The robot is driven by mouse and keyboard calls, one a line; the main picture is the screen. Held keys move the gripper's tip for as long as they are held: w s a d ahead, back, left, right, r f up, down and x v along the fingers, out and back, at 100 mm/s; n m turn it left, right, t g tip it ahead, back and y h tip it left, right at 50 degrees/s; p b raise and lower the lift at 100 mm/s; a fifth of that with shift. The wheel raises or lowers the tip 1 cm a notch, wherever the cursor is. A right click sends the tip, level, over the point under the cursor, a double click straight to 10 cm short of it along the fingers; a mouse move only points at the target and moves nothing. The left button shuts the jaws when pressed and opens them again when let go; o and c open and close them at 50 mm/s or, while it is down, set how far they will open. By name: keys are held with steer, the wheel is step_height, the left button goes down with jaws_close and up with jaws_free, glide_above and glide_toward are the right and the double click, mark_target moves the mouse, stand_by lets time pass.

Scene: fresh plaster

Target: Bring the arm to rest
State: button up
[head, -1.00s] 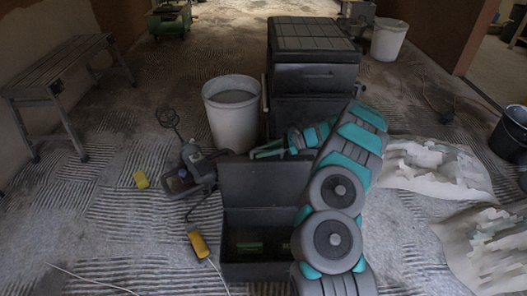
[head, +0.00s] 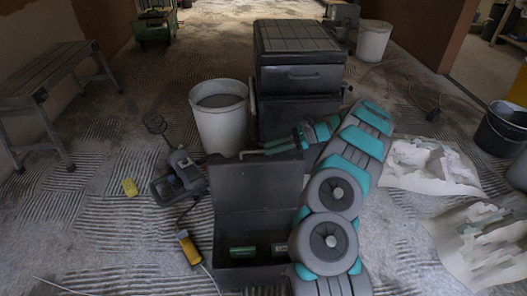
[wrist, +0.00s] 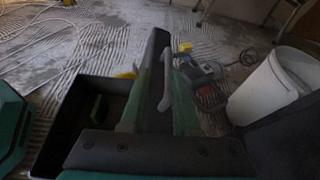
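My gripper (wrist: 160,85) is at the end of my grey and teal arm. In the wrist view its two green fingers stand apart with a gap between them. Through the gap show the upright dark lid (wrist: 157,60) of a toolbox and a pale grey handle (wrist: 166,92). I cannot tell whether a finger touches the handle. In the head view my gripper (head: 278,147) is behind the top edge of the raised lid (head: 256,190). The open toolbox (head: 222,277) has green items inside. My arm hides part of its right side.
A white bucket (head: 220,125) and a stacked black tool chest (head: 300,75) stand close behind. A mixer drill (head: 182,175) lies left, a yellow-ended cable (head: 189,248) in front. Torn bags (head: 428,165) lie right, with a black bucket (head: 500,132) beyond. A bench (head: 45,85) stands far left.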

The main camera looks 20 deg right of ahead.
stand_by(0.4)
steer(key=s+a+r+n+g, duration=0.2)
steer(key=s+a+r+n, duration=0.1)
steer(key=a+r, duration=0.3)
steer(key=s+a+r+n+g, duration=0.25)
steer(key=a+r, duration=0.25)
steer(key=a, duration=0.3)
steer(key=s+a+r+n+g+h, duration=0.1)
steer(key=s+a+r+n+h, duration=0.1)
steer(key=s+a+n, duration=0.3)
steer(key=s+a+r+n+g+h, duration=0.1)
steer(key=s+a+r+h, duration=0.15)
steer(key=s, duration=0.45)
steer(key=s+a+r+n+h, duration=0.1)
steer(key=s+n+h, duration=0.1)
steer(key=s, duration=0.5)
steer(key=s+a+n+h, duration=0.1)
steer(key=s+n, duration=0.2)
steer(key=s, duration=0.4)
steer(key=s+d+f+n+h, duration=0.1)
steer(key=s+d+n+h, duration=0.1)
steer(key=s+d, duration=0.2)
steer(key=s+d+f+n+h, duration=0.1)
steer(key=s+d+n+h, duration=0.1)
steer(key=s, duration=0.8)
steer(key=shift+s+d+f+h, duration=0.25)
steer(key=shift+s+d+h, duration=0.15)
steer(key=shift+d+h, duration=0.55)
steer(key=shift+d+t, duration=0.25)
